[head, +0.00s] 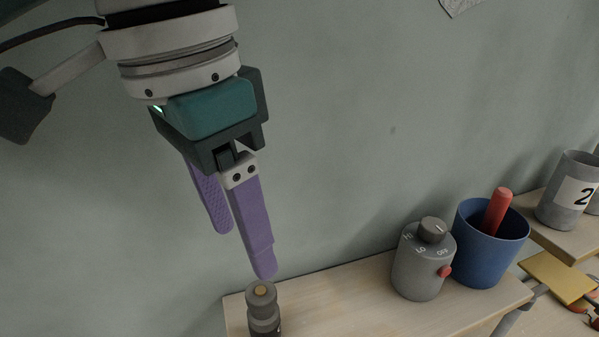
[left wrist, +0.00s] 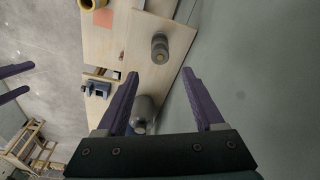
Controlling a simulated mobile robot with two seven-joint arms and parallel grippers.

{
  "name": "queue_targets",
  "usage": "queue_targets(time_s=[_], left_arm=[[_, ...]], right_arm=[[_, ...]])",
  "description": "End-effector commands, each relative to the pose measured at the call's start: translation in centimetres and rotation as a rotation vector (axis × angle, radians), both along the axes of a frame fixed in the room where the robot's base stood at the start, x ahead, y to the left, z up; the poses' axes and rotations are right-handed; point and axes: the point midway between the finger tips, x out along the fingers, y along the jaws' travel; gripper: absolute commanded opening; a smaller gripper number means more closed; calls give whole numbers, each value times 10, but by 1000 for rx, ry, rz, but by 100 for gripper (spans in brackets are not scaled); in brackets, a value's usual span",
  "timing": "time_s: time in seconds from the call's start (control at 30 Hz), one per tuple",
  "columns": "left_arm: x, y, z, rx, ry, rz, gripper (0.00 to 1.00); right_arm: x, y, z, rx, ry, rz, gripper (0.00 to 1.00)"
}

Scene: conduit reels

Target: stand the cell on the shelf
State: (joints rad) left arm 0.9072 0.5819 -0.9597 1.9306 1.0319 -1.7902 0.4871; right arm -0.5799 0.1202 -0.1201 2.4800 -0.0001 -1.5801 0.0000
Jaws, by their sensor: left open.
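The cell (head: 263,312), a dark grey ribbed cylinder with a small brass-coloured top, stands upright at the left end of the pale wooden shelf (head: 345,293). Its lower part is cut off by the frame edge. It also shows in the left wrist view (left wrist: 160,48). My left gripper (head: 243,253) is open and empty, its purple fingers pointing down above the cell and apart from it. In the left wrist view the cell appears beyond the fingertips (left wrist: 160,73), roughly centred between them. Two purple fingers of my right gripper (left wrist: 30,76) show at the left edge, apart and empty.
A grey dial canister (head: 418,268) with a red button and a blue cup (head: 487,255) holding a red-handled item stand right of the cell. A grey can marked 2 (head: 567,195) stands farther right. Bare shelf lies between cell and canister; the wall is close behind.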

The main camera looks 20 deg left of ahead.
Motion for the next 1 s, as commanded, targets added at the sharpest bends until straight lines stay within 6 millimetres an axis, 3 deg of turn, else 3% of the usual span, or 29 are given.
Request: queue_targets(time_s=[0.13,0.33,0.47,0.6,0.7,0.87,1.0], left_arm=[[-2,1,18,0,-2,0,69],[-4,0,22,-7,0,-5,69],[-14,-17,5,-62,-10,-36,69],[-34,-44,-23,-185,-51,-51,69],[-48,-53,-40,-263,-96,-6,69],[-74,-34,-68,-288,-152,148,69],[-105,7,-91,-202,-170,294,69]], right_arm=[[0,0,-1,0,0,0,100],[0,0,-2,0,0,0,100],[0,0,-2,0,0,0,100],[0,0,-2,0,0,-1,100],[0,0,-1,0,0,0,100],[0,0,-1,0,0,0,100],[0,0,-1,0,0,0,100]])
